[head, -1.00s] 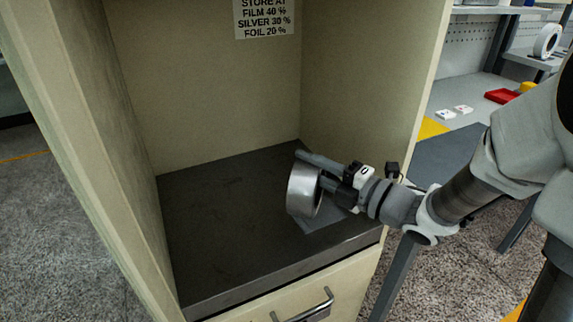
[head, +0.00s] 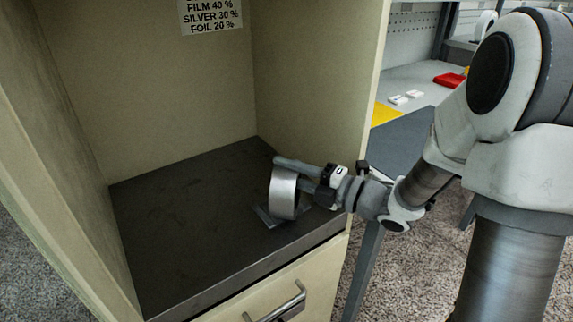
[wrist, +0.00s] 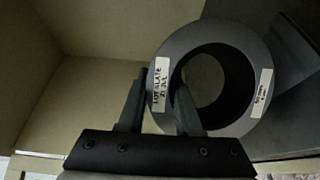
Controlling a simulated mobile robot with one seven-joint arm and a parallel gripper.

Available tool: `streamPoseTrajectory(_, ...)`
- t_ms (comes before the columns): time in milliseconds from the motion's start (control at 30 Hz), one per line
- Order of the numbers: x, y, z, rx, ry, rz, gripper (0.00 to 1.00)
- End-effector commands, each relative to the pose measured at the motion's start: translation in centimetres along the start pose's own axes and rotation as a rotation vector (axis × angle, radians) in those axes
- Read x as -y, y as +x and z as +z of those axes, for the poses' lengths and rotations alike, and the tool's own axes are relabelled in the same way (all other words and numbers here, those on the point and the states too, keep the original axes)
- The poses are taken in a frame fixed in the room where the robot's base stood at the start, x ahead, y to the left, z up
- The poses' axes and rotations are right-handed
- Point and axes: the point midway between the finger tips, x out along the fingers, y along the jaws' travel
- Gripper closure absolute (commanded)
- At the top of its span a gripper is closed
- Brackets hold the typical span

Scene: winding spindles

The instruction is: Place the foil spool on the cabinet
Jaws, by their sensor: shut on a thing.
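The foil spool (head: 284,194) is a short silver ring with a wide hole, standing on edge in the head view. In the wrist view the spool (wrist: 243,65) shows its grey end face with two white labels. My gripper (head: 292,176) is shut on its wall, one finger in the hole and one outside, as the wrist view (wrist: 158,88) shows. The cabinet (head: 150,215) is beige with an open bay and a dark shelf. The spool is over the right part of this shelf, near its front edge. I cannot tell whether it touches the shelf.
The cabinet's right wall (head: 315,90) stands close behind my gripper. A sign (head: 211,14) on the back wall lists film, silver and foil percentages. A drawer handle (head: 280,305) juts out below. The shelf's left and middle are clear. A grey flat patch lies beneath the spool.

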Motion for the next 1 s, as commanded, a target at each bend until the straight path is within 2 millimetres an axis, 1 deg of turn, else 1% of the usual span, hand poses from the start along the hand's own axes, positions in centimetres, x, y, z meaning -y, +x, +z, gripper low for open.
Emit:
streamPoseTrajectory(33,1.0,0.0,0.0,0.0,0.001,0.004,1.0)
streamPoseTrajectory(100,1.6,-0.1,0.2,0.001,-0.002,0.005,1.0)
streamPoseTrajectory(400,1.5,-0.1,0.4,0.0,-0.003,0.005,1.0)
streamPoseTrajectory(567,1.9,-0.1,0.4,0.0,-0.004,0.005,1.0)
streamPoseTrajectory(600,2.1,-0.2,0.4,0.001,0.0,0.0,0.65)
streamPoseTrajectory(733,2.0,-0.2,0.4,0.001,0.0,0.0,0.42)
streamPoseTrajectory(767,2.0,-0.2,0.4,0.001,0.0,0.0,0.37)
streamPoseTrajectory(1000,2.0,-0.2,0.4,0.001,0.0,0.0,0.37)
